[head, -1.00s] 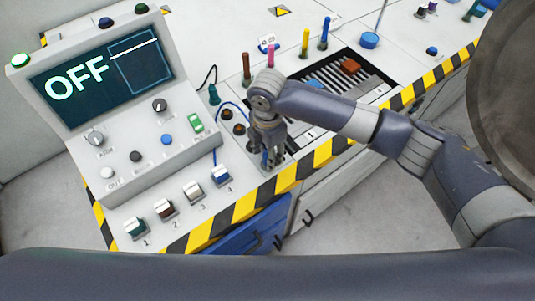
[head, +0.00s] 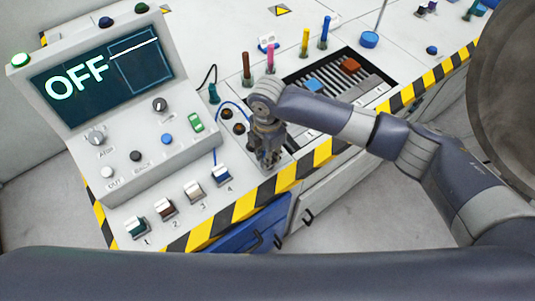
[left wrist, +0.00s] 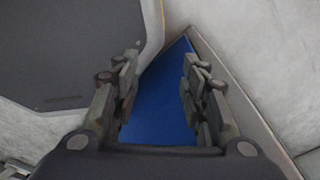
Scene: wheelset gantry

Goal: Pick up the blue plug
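A blue cable (head: 217,128) rises from the console front near switch 4 and arcs toward my right gripper. The blue plug at its end cannot be made out; the right gripper and wrist cover that spot. My right gripper (head: 268,162) points down at the panel just behind the striped edge, beside two dark round sockets (head: 233,121). Its fingers look close together, but I cannot tell whether they hold the plug. My left gripper (left wrist: 160,95) is open and empty in the left wrist view, over a blue panel.
The console (head: 130,120) with an OFF screen and switches stands at left. Behind the right arm are colored pegs (head: 304,43) and a slotted tray (head: 370,86) with red and blue blocks. A striped edge (head: 320,155) runs along the front.

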